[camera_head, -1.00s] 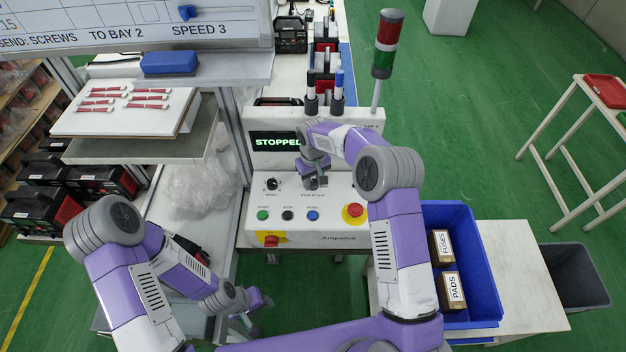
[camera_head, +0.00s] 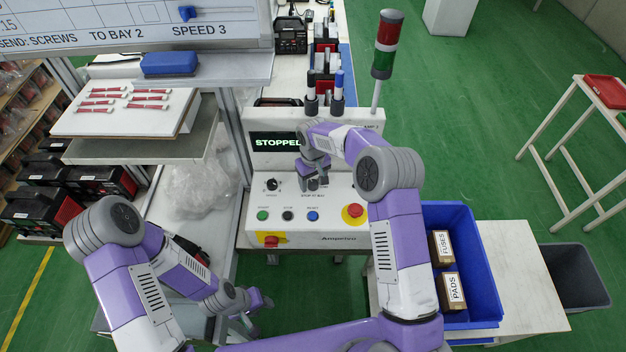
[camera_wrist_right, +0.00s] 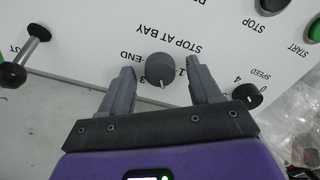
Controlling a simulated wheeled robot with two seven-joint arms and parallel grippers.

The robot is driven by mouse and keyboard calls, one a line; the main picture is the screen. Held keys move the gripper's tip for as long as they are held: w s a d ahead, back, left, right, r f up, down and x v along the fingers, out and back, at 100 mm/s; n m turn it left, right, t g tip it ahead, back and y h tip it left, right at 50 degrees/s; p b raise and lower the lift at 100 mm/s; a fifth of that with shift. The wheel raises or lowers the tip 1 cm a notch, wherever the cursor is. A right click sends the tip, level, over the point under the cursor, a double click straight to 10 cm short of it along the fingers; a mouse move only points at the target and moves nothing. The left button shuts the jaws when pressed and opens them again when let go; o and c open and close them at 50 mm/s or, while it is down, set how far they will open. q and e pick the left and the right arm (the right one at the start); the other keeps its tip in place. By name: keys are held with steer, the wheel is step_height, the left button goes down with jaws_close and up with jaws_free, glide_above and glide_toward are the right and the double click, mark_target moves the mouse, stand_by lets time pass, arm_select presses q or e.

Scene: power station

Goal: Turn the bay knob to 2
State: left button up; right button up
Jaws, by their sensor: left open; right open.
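The bay knob (camera_wrist_right: 160,68), a dark grey dial under the upside-down label "STOP AT BAY", is on the white console panel in the right wrist view. Its white pointer mark faces down in that picture, towards my gripper. Marks "3", "END" and a "1" show around it; a "2" is not legible. My right gripper (camera_wrist_right: 160,80) is open, one finger on each side of the knob with visible gaps. In the head view my right gripper (camera_head: 316,182) largely covers the knob. My left gripper (camera_head: 262,303) is open and empty, low in front of the console.
A smaller speed knob (camera_wrist_right: 247,95) is close to my right gripper. A red emergency button (camera_head: 353,211) and start, stop and reset buttons sit on the panel. A blue bin (camera_head: 478,230) with boxes stands right.

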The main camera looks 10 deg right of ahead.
mark_target(313, 183)
step_height(313, 183, up, 8)
steer(key=shift+f, duration=0.2)
stand_by(0.6)
